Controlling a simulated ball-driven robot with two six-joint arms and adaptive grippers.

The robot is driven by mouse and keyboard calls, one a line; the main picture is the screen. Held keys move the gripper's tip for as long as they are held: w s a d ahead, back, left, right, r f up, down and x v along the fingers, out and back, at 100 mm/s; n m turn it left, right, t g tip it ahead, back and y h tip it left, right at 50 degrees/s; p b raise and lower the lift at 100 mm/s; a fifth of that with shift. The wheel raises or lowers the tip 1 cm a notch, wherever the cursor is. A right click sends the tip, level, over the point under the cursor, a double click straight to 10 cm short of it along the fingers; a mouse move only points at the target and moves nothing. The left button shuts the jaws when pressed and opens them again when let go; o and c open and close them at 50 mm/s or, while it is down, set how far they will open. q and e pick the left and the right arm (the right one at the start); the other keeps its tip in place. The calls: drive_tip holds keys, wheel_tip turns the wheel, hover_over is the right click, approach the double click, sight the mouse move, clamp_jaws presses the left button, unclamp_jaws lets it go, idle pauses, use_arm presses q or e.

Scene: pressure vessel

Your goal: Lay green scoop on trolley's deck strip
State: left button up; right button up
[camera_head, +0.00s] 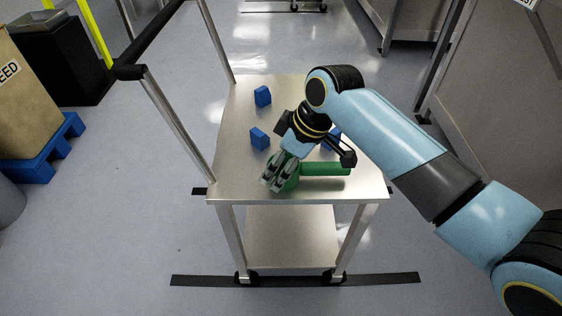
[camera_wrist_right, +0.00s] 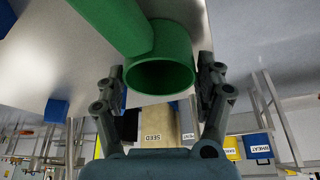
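The green scoop (camera_head: 325,169) is at the front part of the trolley's bare metal deck (camera_head: 234,181), its handle pointing right. I cannot tell whether it touches the deck. My right gripper (camera_head: 270,185) is at the scoop's cup end and partly hides it. In the right wrist view the round cup (camera_wrist_right: 160,75) is between the two parted fingers (camera_wrist_right: 160,82), its opening facing the camera; narrow gaps seem to show on both sides. No separately marked strip shows on the deck. My left gripper is out of view.
Blue blocks stand on the deck: one at the back left (camera_head: 262,96), one mid-left (camera_head: 259,138), one partly behind my right wrist (camera_head: 332,138). The trolley's black push handle (camera_head: 150,40) rises at the left. A seed sack (camera_head: 35,90) stands on a blue pallet farther left.

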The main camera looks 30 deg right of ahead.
sight(301, 184)
drive_tip(key=shift+o, duration=0.7)
drive_tip(key=shift+r, duration=0.3)
drive_tip(key=p+v, duration=0.3)
drive_tip(key=v, duration=0.8)
drive_tip(key=shift+s+d+r+p, duration=0.15)
drive_tip(key=shift+d+r+p, duration=0.05)
drive_tip(key=shift+r+p, duration=0.15)
drive_tip(key=shift+f, duration=0.1)
